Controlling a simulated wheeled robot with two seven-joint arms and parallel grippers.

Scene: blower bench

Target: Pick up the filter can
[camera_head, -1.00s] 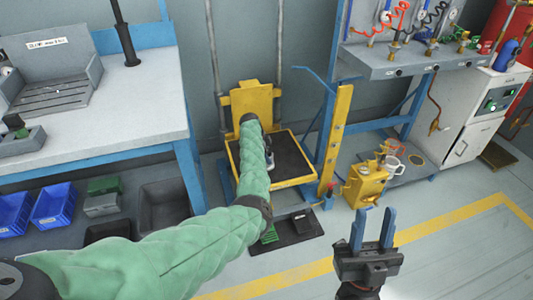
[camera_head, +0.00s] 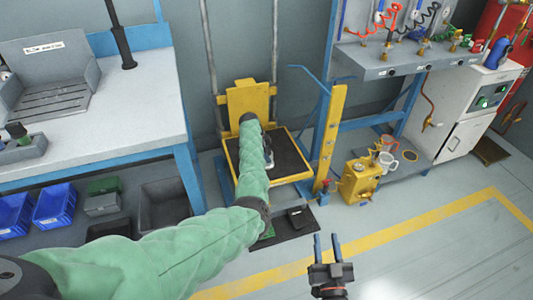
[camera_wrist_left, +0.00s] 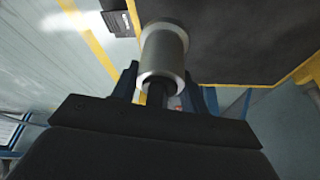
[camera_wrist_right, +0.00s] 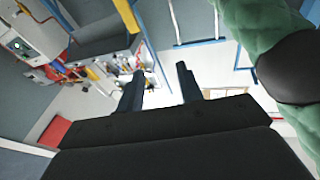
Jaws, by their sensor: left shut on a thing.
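The filter can is a light grey metal cylinder (camera_wrist_left: 163,55) in the left wrist view, at the dark platform of the yellow lift. My left gripper (camera_wrist_left: 163,88) is shut on it, with one blue finger on either side. In the head view my green-sleeved left arm hides most of that gripper, and only a small grey part of the can (camera_head: 268,159) shows beside the arm. My right gripper (camera_head: 328,248) is open and empty above the floor at the lower middle. Its two separated fingers also show in the right wrist view (camera_wrist_right: 158,90).
The yellow lift (camera_head: 248,100) has a dark platform (camera_head: 290,155). A workbench (camera_head: 110,125) with blue bins (camera_head: 55,203) below stands left. The floor at lower right is clear.

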